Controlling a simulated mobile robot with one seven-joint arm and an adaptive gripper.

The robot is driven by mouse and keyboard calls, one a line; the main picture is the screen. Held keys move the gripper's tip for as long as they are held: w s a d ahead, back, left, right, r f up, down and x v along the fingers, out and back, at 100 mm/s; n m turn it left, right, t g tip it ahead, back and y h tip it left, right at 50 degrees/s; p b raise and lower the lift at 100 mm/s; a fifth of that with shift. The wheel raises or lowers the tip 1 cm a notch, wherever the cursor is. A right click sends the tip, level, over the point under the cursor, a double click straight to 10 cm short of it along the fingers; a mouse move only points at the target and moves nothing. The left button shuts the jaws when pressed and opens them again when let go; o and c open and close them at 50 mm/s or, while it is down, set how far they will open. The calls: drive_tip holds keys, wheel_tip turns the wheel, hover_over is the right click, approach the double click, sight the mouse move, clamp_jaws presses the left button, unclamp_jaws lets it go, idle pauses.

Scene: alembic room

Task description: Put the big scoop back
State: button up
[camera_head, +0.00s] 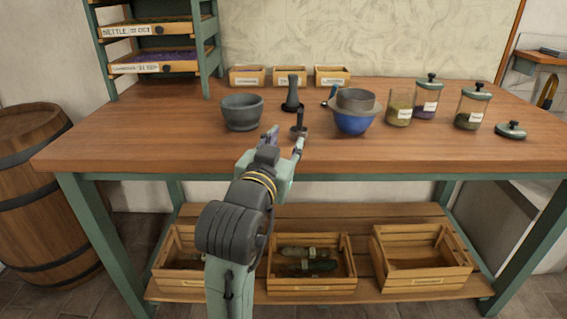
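My gripper (285,138) is over the front middle of the wooden table, its two fingers apart with nothing visible between them. Just beyond the right fingertip is a small dark item with an upright handle (299,121); it may be a scoop, but it is too small to tell. The finger partly overlaps its lower part. Behind it stands a taller dark pestle-like piece (292,91) on a dark base. I cannot tell for sure which thing is the big scoop.
A grey mortar (242,113) stands left of my gripper. Several jars, one lidless (398,108), and a loose lid (510,130) are farther right. Small labelled boxes (290,76) line the back.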

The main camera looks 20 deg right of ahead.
drive_tip(key=shift+s+a+b, duration=0.15)
drive_tip(key=shift+s+b, duration=0.15)
drive_tip(key=shift+b, duration=0.1)
